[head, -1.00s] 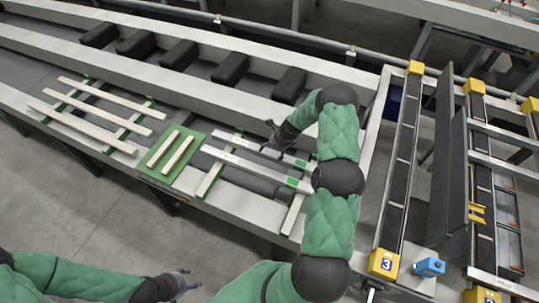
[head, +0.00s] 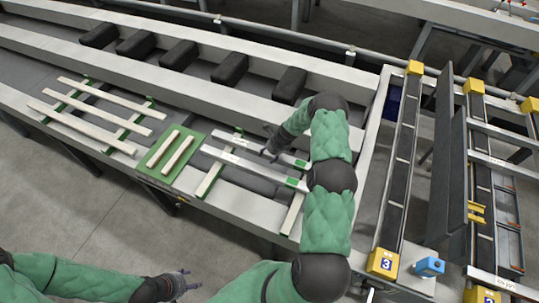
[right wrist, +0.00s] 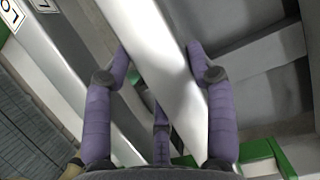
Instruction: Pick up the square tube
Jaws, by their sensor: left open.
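Two pale square tubes lie side by side over green-marked supports, the far tube (head: 232,140) and the near tube (head: 240,164). My right gripper (head: 268,154) is low over them, at the far tube. In the right wrist view, a pale square tube (right wrist: 160,50) runs between the spread fingers of my right gripper (right wrist: 158,50), with a finger on each side. I cannot tell whether the fingers touch it. Another pale bar (right wrist: 50,65) with a label lies to its left. My left gripper (head: 184,282) is open and empty, away from the table.
A green board (head: 150,165) with two short bars lies left of the tubes. Several long pale strips (head: 95,106) rest further left. Black blocks (head: 230,69) line the far channel.

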